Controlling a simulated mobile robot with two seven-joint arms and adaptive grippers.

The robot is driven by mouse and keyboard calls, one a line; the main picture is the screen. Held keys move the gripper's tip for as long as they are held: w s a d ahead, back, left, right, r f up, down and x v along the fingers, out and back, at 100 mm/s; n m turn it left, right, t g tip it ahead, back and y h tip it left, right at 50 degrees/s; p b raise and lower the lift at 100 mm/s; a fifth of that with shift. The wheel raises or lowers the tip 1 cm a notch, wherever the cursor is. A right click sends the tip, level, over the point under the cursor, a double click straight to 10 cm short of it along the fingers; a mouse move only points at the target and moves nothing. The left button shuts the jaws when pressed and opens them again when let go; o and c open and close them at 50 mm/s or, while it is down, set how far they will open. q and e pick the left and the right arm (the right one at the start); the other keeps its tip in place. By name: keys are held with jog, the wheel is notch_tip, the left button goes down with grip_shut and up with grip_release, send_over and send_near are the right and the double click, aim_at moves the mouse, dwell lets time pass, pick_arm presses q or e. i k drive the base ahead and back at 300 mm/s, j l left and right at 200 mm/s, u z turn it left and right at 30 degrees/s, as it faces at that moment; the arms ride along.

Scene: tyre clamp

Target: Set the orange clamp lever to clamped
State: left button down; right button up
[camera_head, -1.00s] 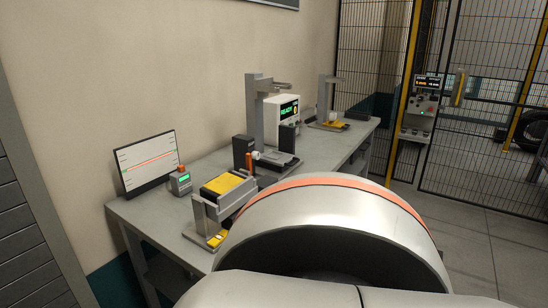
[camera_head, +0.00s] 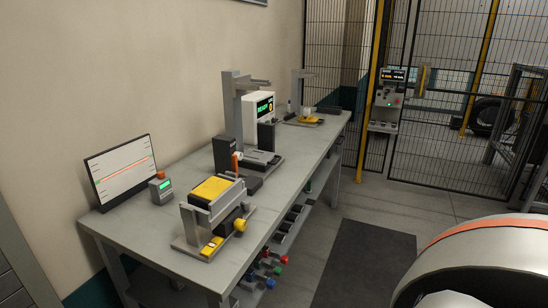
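A small orange lever (camera_head: 235,161) stands roughly upright beside a dark block on the clamp fixture (camera_head: 262,160), in the middle of the workbench (camera_head: 160,232). It is small here, and I cannot tell its exact setting. Neither gripper is in view. A rounded white link of my own arm with an orange band fills the lower right corner, well away from the lever.
A yellow-topped fixture (camera_head: 212,190) stands at the bench's near end, with a tilted screen (camera_head: 121,172) and a small meter (camera_head: 161,189) behind it. A READY display (camera_head: 259,109) stands behind the clamp. A dark floor mat (camera_head: 364,265) lies clear beside the bench.

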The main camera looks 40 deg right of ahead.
aim_at(234, 158)
jog(key=i+j+z, duration=0.1)
jog(key=z, duration=0.3)
jog(key=i+j+z, duration=0.1)
jog(key=z, duration=0.35)
jog(key=j+z, duration=0.4)
jog(key=i+j+z, duration=0.15)
jog(key=z, duration=0.15)
jog(key=j+z, duration=0.3)
jog(key=i+j, duration=0.05)
jog(key=j, duration=0.05)
